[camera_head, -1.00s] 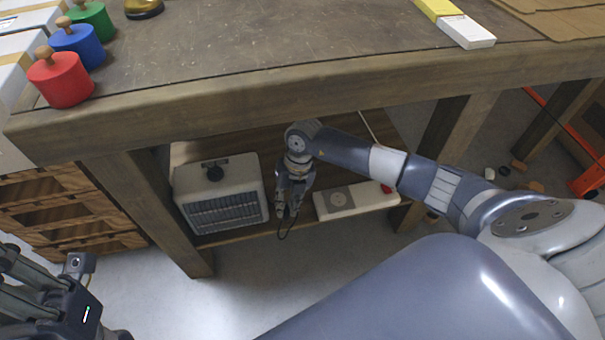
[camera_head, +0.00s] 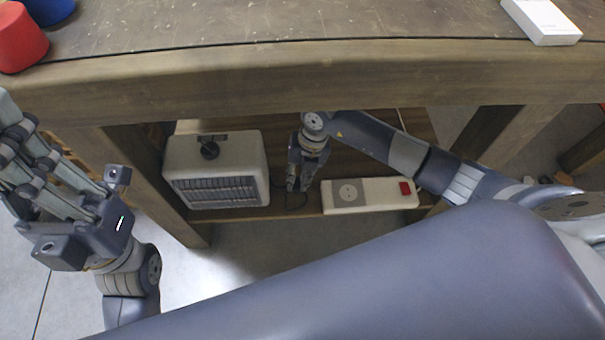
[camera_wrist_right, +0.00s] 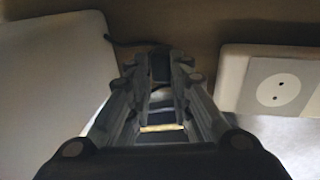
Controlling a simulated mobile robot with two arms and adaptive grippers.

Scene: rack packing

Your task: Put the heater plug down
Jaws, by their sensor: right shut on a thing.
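The heater plug (camera_wrist_right: 160,68) is a small dark piece between the fingertips of my right gripper (camera_head: 298,187), mostly hidden by the fingers. The right gripper (camera_wrist_right: 158,75) is shut on it and points down over the lower shelf, between the heater and the power strip. A thin black cord (camera_head: 290,207) curves by the fingertips. The white heater (camera_head: 215,160) with a dark grille stands to the left. I cannot tell whether the plug touches the shelf. My left gripper (camera_head: 14,150) is at the left edge, empty, its fingers apart.
A white power strip (camera_head: 376,194) with a round socket and red switch lies right of the gripper; its socket also shows in the wrist view (camera_wrist_right: 278,92). The thick tabletop edge (camera_head: 300,75) passes above. The table leg (camera_head: 150,180) stands left of the heater.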

